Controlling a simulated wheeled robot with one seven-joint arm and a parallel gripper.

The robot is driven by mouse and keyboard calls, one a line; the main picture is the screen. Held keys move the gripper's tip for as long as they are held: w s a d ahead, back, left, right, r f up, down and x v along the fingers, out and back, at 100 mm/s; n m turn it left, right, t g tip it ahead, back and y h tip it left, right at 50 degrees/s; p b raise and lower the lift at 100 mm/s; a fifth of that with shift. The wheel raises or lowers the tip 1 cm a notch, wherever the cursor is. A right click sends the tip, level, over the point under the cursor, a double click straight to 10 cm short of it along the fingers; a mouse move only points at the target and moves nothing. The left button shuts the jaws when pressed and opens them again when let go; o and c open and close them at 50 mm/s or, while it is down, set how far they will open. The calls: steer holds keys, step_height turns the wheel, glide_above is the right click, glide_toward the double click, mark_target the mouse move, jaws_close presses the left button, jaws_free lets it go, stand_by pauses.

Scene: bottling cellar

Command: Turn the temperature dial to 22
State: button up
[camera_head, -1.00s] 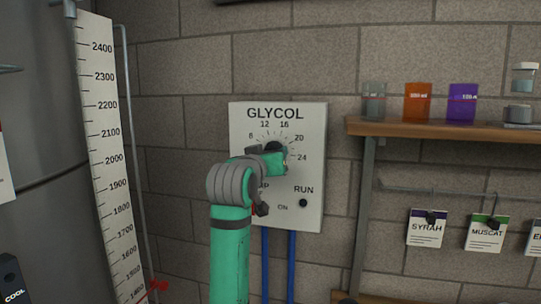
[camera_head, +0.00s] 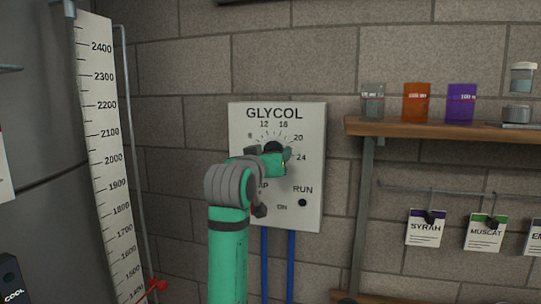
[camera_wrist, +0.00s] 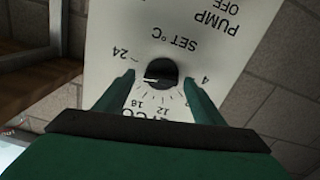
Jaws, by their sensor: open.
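The temperature dial (camera_wrist: 162,72) is a round black knob on the white GLYCOL panel (camera_head: 238,120). In the wrist view the panel appears upside down. The dial's pale pointer mark points left there, a little below the 24; the 20 is hidden by the left finger. My gripper (camera_wrist: 160,80) is open, with one green finger on each side of the dial. A gap seems to show between each finger and the knob; I cannot tell whether either touches. In the head view my gripper (camera_head: 268,155) covers the lower part of the dial (camera_head: 273,146).
A RUN indicator or knob (camera_head: 302,202) sits low on the panel. Blue pipes (camera_head: 291,260) run down below it. A wooden shelf (camera_head: 430,129) with beakers is at the right, above hanging variety tags (camera_head: 426,228). A steel tank with a scale (camera_head: 112,150) stands at the left.

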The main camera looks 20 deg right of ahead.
steer(key=v, duration=1)
steer(key=shift+a, duration=0.2)
steer(key=shift+f, duration=0.1)
